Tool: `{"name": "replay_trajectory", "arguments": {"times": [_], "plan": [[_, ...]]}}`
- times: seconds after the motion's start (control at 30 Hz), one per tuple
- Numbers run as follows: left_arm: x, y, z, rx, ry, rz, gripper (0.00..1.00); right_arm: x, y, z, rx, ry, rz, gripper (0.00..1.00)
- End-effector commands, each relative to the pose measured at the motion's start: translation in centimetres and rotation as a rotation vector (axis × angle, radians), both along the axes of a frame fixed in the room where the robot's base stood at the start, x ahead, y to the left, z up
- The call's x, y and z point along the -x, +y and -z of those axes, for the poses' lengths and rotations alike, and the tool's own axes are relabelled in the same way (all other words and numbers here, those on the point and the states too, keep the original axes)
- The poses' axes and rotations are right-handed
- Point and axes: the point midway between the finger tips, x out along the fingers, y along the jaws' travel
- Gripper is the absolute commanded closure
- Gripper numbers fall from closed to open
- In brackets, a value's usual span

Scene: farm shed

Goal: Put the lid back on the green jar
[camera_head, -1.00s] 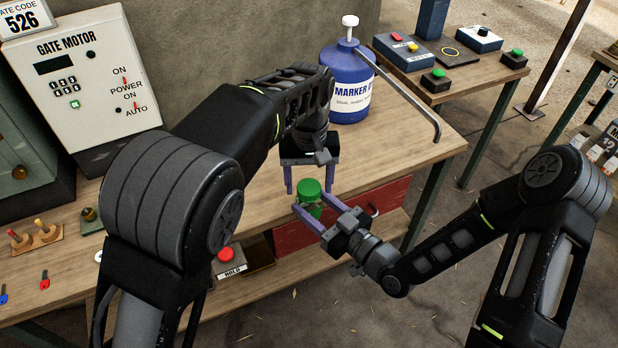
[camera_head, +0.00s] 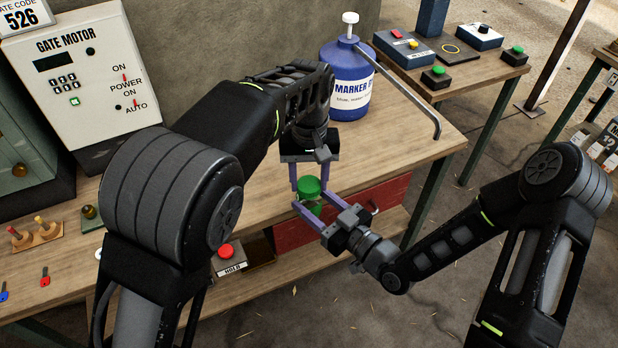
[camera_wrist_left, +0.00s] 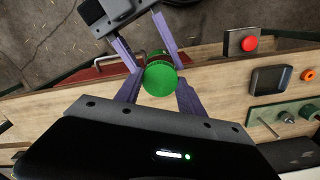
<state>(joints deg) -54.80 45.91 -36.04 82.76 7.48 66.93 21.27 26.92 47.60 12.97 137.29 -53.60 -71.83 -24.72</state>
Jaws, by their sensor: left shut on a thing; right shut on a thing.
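The round green lid (camera_head: 309,185) is between the fingers of my left gripper (camera_head: 309,188), which comes down from above and is shut on it. The green jar (camera_head: 315,209) is directly under the lid, mostly hidden by it and by the fingers. My right gripper (camera_head: 311,204) reaches in from the lower right and is shut on the jar. In the left wrist view the lid (camera_wrist_left: 160,79) covers most of the jar. I cannot tell whether the lid is seated on the jar's rim or slightly tilted.
The jar is held at the workbench's (camera_head: 400,150) front edge, near a red drawer (camera_head: 300,232). A gate motor box (camera_head: 85,85) is at the left, a red hold button (camera_head: 226,252) lower down.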

Motion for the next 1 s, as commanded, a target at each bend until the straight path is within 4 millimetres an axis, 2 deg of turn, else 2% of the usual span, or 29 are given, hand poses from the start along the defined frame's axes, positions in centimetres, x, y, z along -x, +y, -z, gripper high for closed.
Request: {"name": "replay_trajectory", "arguments": {"times": [0.07, 0.1, 0.37, 0.73, 0.87, 1.0], "plan": [[0.0, 0.0, 0.0, 0.000, 0.000, 0.000, 1.00, 0.0, 0.0, 0.0, -0.001, -0.001, 0.000, 1.00], [0.0, 0.0, 0.0, 0.000, 0.000, 0.000, 0.51, 0.0, 0.0, 0.0, -0.001, -0.001, 0.000, 1.00], [0.0, 0.0, 0.0, 0.000, 0.000, 0.000, 0.30, 0.0, 0.0, 0.0, -0.001, -0.001, 0.000, 1.00], [0.0, 0.0, -0.4, 0.001, 0.000, 0.000, 0.29, 0.0, 0.0, 0.0, -0.001, -0.001, 0.000, 1.00], [-0.1, -0.1, -1.8, 0.003, -0.002, -0.001, 0.29, 0.0, 0.0, 0.0, -0.001, -0.001, 0.000, 1.00], [-0.1, -0.1, -3.9, 0.003, -0.003, 0.000, 0.29, 0.0, 0.0, 0.0, -0.001, -0.001, 0.000, 1.00]]}}
